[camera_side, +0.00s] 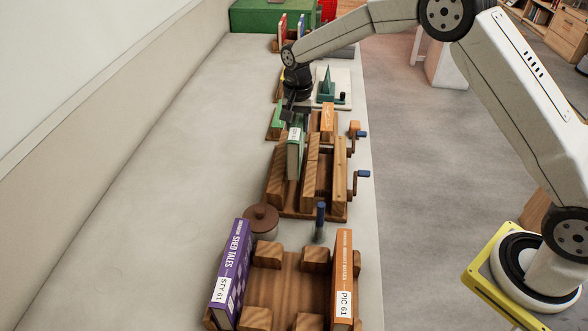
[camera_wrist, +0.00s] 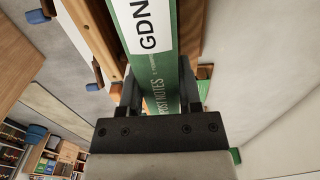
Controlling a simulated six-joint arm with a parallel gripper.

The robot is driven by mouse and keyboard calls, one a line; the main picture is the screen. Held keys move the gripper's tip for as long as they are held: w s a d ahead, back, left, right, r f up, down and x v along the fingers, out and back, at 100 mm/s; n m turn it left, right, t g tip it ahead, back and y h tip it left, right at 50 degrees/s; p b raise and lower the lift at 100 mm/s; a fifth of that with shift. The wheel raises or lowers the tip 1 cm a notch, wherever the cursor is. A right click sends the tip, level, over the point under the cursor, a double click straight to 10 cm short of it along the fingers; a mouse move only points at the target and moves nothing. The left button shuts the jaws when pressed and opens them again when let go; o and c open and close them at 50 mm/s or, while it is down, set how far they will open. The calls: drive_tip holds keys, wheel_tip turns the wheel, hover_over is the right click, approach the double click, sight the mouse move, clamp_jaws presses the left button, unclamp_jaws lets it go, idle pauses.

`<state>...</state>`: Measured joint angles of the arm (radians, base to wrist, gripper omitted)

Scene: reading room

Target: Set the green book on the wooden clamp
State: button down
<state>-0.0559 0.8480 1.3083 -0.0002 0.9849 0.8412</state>
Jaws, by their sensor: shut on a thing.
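The green book (camera_side: 294,152) stands upright in my gripper (camera_side: 294,112), which is shut on its upper end in the side view. Its lower part is at the left part of the wooden clamp (camera_side: 311,170), between two wooden boards; I cannot tell whether it touches the clamp's base. In the wrist view the green book (camera_wrist: 163,75) runs between the two fingers of my gripper (camera_wrist: 158,98), its white label facing the camera. Wooden boards of the clamp (camera_wrist: 96,35) show beside it. The clamp has two blue-handled cranks (camera_side: 361,173) on its right side.
In front, a wooden stand (camera_side: 285,280) holds a purple book (camera_side: 230,272) and an orange book (camera_side: 343,275). A brown-lidded jar (camera_side: 261,219) stands close behind it. Behind the clamp are another orange book (camera_side: 327,118) and a green tool on a white board (camera_side: 341,78). The tabletop at left is clear.

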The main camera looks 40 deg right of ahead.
drive_tip(key=shift+f, duration=0.5)
drive_tip(key=shift+f, duration=0.35)
drive_tip(key=shift+f, duration=2.8)
idle(2.8)
drive_tip(key=shift+c, duration=1)
unclamp_jaws()
drive_tip(key=shift+f, duration=0.1)
drive_tip(key=shift+r, duration=4.55)
